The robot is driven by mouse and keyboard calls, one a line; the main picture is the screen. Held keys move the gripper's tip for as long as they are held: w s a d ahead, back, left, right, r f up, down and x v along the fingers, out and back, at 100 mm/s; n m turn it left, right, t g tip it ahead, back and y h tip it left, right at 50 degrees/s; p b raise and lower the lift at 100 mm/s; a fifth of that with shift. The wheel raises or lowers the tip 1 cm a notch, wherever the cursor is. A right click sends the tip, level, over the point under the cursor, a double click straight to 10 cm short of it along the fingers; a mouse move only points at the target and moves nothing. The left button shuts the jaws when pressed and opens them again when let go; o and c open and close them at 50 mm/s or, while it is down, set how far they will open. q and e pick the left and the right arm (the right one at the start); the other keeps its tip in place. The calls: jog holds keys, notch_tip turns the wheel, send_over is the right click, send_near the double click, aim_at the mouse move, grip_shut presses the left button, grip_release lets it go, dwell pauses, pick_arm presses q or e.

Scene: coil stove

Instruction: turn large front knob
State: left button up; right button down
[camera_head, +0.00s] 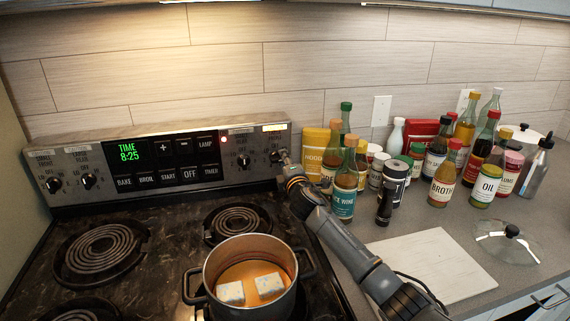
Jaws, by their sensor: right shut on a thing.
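The stove's control panel (190,196) stands along the back of the coil stove. The rightmost dark knob (275,157) sits at the panel's right end, with print above it too small to read. My right gripper (282,158) is at this knob, shut on it, and covers part of it. My right arm comes in from the lower right. Another knob (244,161) is just left of it, and two more knobs are at the panel's left end, one of them the knob (88,181). My left gripper is out of view.
A pot (204,286) with two pale blocks in orange liquid stands on the front right coil, close to my arm. Several bottles and jars, such as the oil bottle (487,186), crowd the counter. A white board (437,270) and glass lid (508,243) lie right of my arm.

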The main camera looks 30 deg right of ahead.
jog(key=m, duration=0.1)
jog(key=m+b, duration=0.1)
jog(key=m, duration=0.1)
jog(key=shift+a+f, duration=0.2)
jog(key=shift+f, duration=0.15)
jog(key=shift+r+m, duration=0.1)
jog(key=shift+m, duration=0.3)
jog(key=c, duration=1.4)
grip_release()
jog(key=shift+o, duration=0.3)
jog(key=shift+w+a, duration=0.15)
jog(key=shift+w, duration=0.1)
